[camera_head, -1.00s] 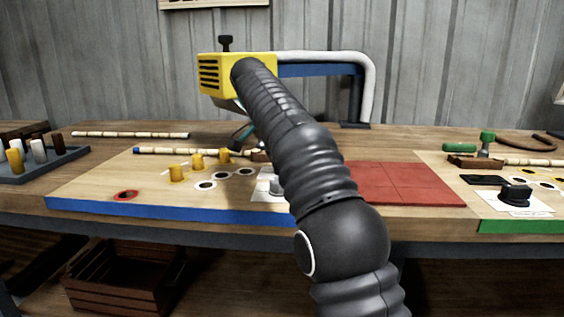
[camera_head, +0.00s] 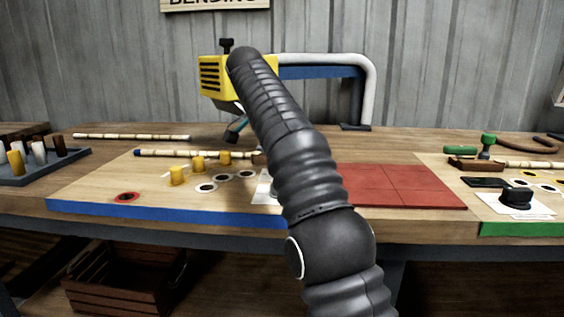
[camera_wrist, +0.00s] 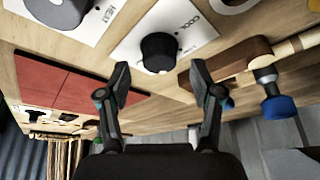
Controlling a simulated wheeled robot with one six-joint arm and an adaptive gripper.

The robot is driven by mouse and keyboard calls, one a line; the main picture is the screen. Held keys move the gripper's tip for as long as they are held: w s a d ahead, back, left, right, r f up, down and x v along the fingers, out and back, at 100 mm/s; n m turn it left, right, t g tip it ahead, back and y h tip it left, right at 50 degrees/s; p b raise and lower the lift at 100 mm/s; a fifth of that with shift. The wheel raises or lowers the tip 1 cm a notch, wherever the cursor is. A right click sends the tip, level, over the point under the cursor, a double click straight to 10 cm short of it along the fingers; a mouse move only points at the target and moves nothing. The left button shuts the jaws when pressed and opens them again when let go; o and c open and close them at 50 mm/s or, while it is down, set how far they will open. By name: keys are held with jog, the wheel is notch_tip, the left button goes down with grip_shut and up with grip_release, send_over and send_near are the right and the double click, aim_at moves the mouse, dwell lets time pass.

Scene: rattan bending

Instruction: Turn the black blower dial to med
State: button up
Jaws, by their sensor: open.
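A black dial (camera_wrist: 158,52) stands on a white plate (camera_wrist: 183,22) in the wrist view. The plate has printed words, one reading COOL. My gripper (camera_wrist: 159,82) is open and empty, its two fingers spread to either side of the dial's line in the picture. Whether the fingers are level with the dial or above it I cannot tell. In the head view my arm covers the dial, and only the left edge of a white plate (camera_head: 263,187) shows. My gripper is mostly hidden there behind my arm.
A grey dial (camera_wrist: 60,10) sits close by, and a red mat (camera_wrist: 45,75) lies to the left in the wrist view. A brown wooden block (camera_wrist: 232,61) and a blue-ended piece (camera_wrist: 278,106) are close on the right. Yellow pegs (camera_head: 177,176) stand left of my arm in the head view.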

jog(key=shift+a+r, duration=0.2)
jog(key=shift+r, duration=0.4)
jog(key=shift+s+r, duration=0.15)
jog(key=shift+r, duration=0.05)
jog(key=shift+s+a+r, duration=0.1)
jog(key=shift+r, duration=0.05)
jog(key=shift+s+a, duration=0.1)
jog(key=shift+s, duration=0.05)
jog(key=s+a, duration=0.8)
jog(key=shift+a, duration=0.3)
